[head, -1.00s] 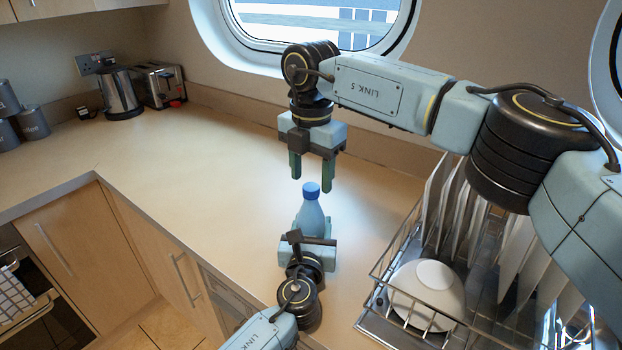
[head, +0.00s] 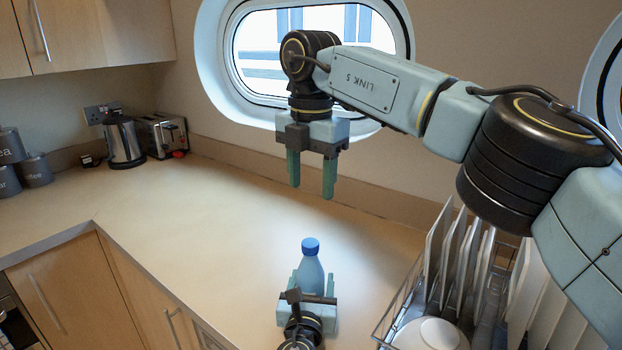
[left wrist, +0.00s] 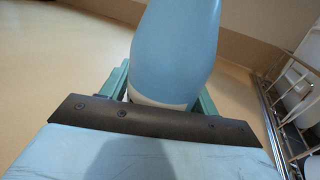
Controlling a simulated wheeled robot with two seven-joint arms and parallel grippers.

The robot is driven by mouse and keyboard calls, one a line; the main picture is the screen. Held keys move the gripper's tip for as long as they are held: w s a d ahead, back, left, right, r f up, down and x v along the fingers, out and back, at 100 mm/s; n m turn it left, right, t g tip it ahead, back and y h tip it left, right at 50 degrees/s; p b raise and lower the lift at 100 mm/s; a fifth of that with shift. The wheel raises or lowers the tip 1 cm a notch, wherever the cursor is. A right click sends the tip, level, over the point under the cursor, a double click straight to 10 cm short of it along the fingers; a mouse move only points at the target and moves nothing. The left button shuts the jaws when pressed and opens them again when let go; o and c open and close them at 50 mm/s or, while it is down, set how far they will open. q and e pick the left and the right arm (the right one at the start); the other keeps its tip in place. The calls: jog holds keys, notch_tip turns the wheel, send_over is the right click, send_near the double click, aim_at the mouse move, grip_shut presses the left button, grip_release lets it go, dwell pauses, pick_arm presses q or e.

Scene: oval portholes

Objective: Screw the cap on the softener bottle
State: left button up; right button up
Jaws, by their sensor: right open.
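The softener bottle (head: 311,275) is light blue and stands upright on the counter. The darker blue cap (head: 310,246) sits on its neck; I cannot tell how tight it is. My left gripper (head: 314,285) is shut around the bottle's lower body. In the left wrist view the bottle (left wrist: 176,50) stands between the two fingers, its pale lower part (left wrist: 157,101) close against them; its top is out of that view. My right gripper (head: 312,192) is open and empty, pointing down above the cap with a clear gap.
A dish rack (head: 403,303) with upright plates (head: 462,260) and a white bowl (head: 430,334) stands right of the bottle. A kettle (head: 124,143), a toaster (head: 162,136) and grey canisters (head: 34,168) are at the back left. The counter (head: 200,220) left of the bottle is clear.

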pick_arm(q)
jog(key=o, duration=0.3)
jog(key=shift+r, duration=0.1)
jog(key=s, duration=0.4)
jog(key=s+a+p, duration=0.1)
jog(key=s, duration=0.8)
jog(key=shift+s+a+p, duration=0.15)
jog(key=shift+a+p, duration=0.15)
jog(key=shift+p, duration=0.05)
